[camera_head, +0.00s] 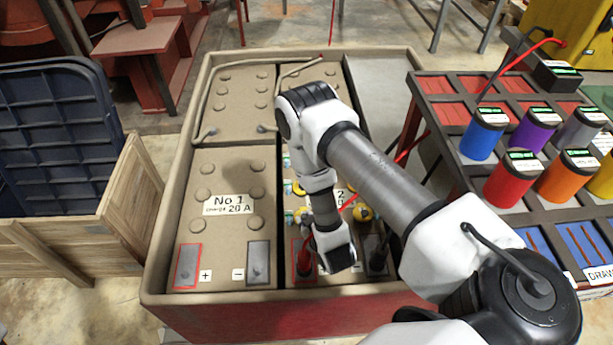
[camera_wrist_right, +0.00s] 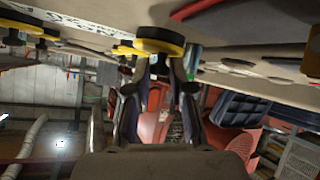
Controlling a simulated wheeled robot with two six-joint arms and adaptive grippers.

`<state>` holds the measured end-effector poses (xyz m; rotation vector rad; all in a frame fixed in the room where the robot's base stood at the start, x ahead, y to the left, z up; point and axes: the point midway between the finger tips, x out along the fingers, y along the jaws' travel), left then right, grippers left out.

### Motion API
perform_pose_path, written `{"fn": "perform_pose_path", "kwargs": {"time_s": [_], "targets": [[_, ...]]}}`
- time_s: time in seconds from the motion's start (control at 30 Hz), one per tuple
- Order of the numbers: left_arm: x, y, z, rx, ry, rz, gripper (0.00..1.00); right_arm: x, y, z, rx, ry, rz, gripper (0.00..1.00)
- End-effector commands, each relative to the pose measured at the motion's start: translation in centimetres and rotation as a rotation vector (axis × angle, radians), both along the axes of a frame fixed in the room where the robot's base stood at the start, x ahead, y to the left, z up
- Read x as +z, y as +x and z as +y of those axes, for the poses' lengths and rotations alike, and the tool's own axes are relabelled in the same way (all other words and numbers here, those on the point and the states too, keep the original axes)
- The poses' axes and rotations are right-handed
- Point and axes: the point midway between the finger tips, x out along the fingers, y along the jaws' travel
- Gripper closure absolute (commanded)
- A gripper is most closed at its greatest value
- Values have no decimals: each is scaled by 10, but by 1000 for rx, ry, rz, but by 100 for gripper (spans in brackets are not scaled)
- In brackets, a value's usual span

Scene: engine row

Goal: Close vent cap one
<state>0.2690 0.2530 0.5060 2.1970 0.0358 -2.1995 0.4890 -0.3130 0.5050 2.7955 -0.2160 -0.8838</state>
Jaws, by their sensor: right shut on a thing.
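Which is cap one I cannot tell. My right gripper (camera_wrist_right: 160,78) shows in the wrist view with its fingers closed in at a yellow cap (camera_wrist_right: 160,38) on the battery top. In the camera_head view my right arm hides the fingers and part of the caps. My left gripper is not in view.
The No 1 battery (camera_head: 232,180) stands left of No 2 in a red-sided tray (camera_head: 161,235). Black and red clamps sit near the front terminals (camera_head: 377,262). A rack of coloured cans (camera_head: 481,135) stands at the right. A wooden crate (camera_head: 130,200) is at the left.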

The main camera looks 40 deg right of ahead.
Motion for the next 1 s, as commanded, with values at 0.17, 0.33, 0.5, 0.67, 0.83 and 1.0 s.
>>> {"fn": "perform_pose_path", "kwargs": {"time_s": [0.17, 0.33, 0.5, 0.67, 0.83, 1.0], "targets": [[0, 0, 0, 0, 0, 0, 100, 0, -1, 1, 2, -1, -1, 100], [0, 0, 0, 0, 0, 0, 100, 0, 0, 1, 2, 0, -2, 100], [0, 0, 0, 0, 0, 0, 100, 0, 0, 1, 2, 0, -2, 53], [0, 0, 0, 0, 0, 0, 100, 0, 0, 1, 1, -1, -2, 53], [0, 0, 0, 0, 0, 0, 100, 5, -9, 3, 2, 0, -1, 53], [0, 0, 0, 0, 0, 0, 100, 25, -39, 10, 3, -1, 4, 53]]}}
